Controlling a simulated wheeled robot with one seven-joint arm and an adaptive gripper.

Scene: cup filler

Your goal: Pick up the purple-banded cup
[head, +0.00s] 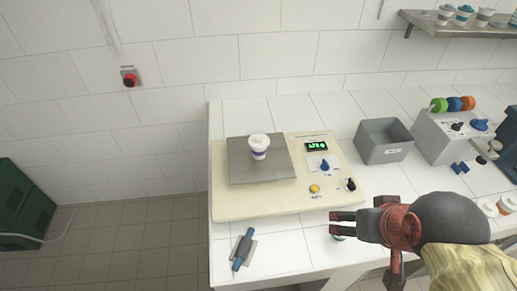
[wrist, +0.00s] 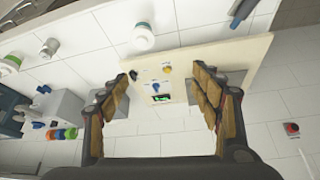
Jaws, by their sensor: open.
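The purple-banded cup (head: 259,153) is white with a white lid. It stands upright on the grey metal plate (head: 240,170) of the scale, in the middle of the head view. My gripper (head: 335,222) is open and empty, to the right of the cup and nearer the counter's front edge, apart from it. In the wrist view, my open fingers (wrist: 160,74) frame the scale's beige panel with its display and knobs. The cup does not show there; my right-hand finger covers part of the plate.
Another white cup (wrist: 143,38) with a green band stands near my gripper. A grey bin (head: 384,142) and a grey machine with coloured rings (head: 447,130) stand to the right. A blue-handled tool (head: 243,252) lies at the front left. Shelf cups (head: 464,15) are upper right.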

